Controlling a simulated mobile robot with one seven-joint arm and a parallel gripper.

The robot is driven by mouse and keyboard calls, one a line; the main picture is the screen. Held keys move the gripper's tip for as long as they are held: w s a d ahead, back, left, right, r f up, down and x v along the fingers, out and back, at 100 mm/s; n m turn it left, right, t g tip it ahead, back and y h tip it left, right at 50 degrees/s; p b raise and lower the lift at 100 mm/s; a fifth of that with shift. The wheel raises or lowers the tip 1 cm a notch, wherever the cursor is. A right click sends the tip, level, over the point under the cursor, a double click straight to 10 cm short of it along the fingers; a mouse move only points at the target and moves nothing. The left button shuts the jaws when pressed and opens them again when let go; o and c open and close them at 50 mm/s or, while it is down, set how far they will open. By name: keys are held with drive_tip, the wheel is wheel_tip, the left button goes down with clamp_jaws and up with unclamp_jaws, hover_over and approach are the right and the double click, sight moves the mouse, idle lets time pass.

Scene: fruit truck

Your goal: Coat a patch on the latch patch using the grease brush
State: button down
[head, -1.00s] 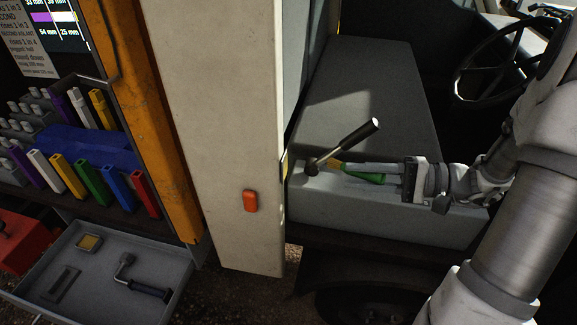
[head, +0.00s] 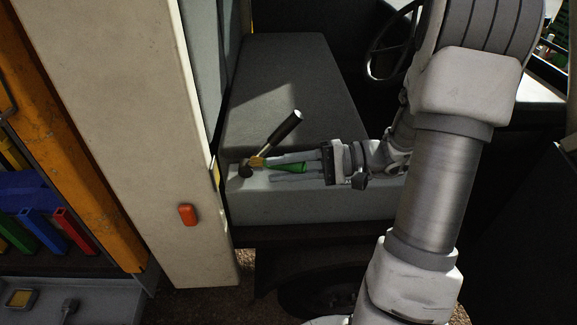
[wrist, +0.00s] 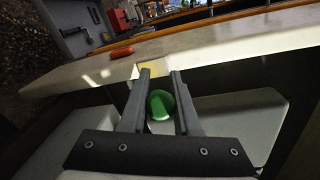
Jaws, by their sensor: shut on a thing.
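My gripper (head: 272,168) is shut on the grease brush, with its fingers pointing left towards the pale door panel. The brush has a green handle (head: 288,168) between the fingers and yellowish bristles (head: 257,162) at its left end. In the wrist view the green handle (wrist: 160,104) shows end-on between the fingers. A small yellow patch (head: 215,173) on the panel's edge, apparently the latch patch, lies left of the bristles, with a visible gap between them. A yellow spot shows by the left fingertip in the wrist view; I cannot tell whether it is patch or bristles.
A black-handled lever or hammer-like tool (head: 284,130) slants across the bristle end. The grey seat (head: 290,85) lies behind my gripper and the pale panel (head: 150,120) stands to its left, with an orange marker light (head: 187,214). A steering wheel (head: 385,60) is at the back.

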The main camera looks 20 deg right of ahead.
drive_tip(key=shift+r+x, duration=0.2)
drive_tip(key=shift+x, duration=1.25)
drive_tip(key=shift+r+x, duration=0.2)
drive_tip(key=shift+x, duration=1.25)
drive_tip(key=shift+b+x, duration=0.4)
drive_tip(key=shift+x, duration=0.4)
drive_tip(key=shift+r, duration=0.15)
drive_tip(key=shift+s+a+b, duration=0.25)
drive_tip(key=shift+s, duration=0.7)
drive_tip(key=shift+s+a+b, duration=0.2)
drive_tip(key=shift+s+a, duration=0.1)
drive_tip(key=shift+s, duration=0.65)
drive_tip(key=shift+w, duration=0.1)
drive_tip(key=w, duration=0.1)
drive_tip(key=w+d, duration=0.1)
drive_tip(key=w, duration=0.1)
drive_tip(key=shift+w, duration=0.35)
drive_tip(key=shift+d, duration=0.1)
drive_tip(key=shift+f+v, duration=0.2)
drive_tip(key=shift+v, duration=1.25)
drive_tip(key=shift+f+v, duration=0.2)
drive_tip(key=shift+v, duration=1.3)
